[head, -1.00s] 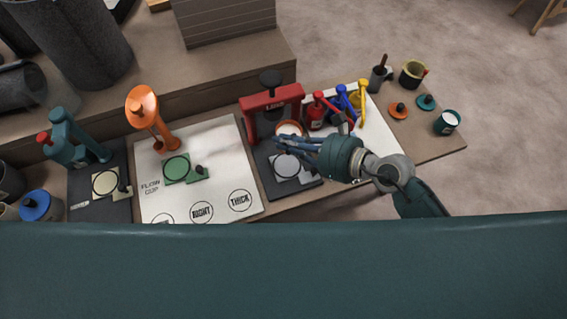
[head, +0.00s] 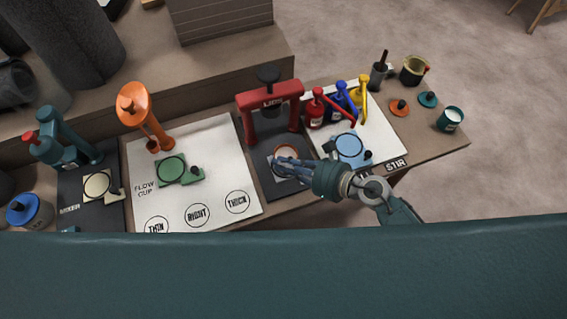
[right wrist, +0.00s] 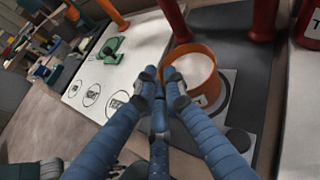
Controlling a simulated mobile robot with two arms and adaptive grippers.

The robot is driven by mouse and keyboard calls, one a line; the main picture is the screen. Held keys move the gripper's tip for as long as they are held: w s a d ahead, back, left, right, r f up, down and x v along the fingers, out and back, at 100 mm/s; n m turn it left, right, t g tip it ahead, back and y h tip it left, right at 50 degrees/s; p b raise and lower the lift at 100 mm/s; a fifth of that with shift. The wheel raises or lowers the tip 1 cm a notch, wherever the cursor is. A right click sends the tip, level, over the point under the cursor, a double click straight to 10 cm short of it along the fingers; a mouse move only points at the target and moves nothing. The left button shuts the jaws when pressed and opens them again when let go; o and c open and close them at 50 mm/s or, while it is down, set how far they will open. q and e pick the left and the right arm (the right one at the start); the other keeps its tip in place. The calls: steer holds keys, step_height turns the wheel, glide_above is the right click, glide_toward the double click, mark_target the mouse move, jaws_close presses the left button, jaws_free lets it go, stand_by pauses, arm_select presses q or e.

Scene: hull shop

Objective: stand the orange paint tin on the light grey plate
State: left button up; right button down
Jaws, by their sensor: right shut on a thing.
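My right gripper (right wrist: 165,80) is shut on the wall of the orange paint tin (right wrist: 196,66), which is upright and has pale paint inside. In the head view the right gripper (head: 282,164) comes in from the right, and the tin's orange rim (head: 285,148) shows just beyond its fingers. The light grey plate (right wrist: 229,82), with a dark ring, lies on the dark mat below the red press. The tin overlaps the plate in the wrist view; I cannot tell if it touches it. The fingers hide much of the plate in the head view. My left gripper is not in view.
The red press (head: 270,97) stands right behind the tin. Red, blue and yellow pumps (head: 340,103) and a blue plate (head: 349,149) are to the right. A green plate (head: 171,170) lies on the white flow cup board to the left.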

steer(key=shift+f, duration=0.1)
steer(key=c, duration=1.8)
jaws_free()
steer(key=shift+c, duration=0.2)
steer(key=shift+r, duration=0.3)
steer(key=b+v, duration=0.1)
steer(key=v, duration=1.1)
steer(key=shift+f, duration=0.15)
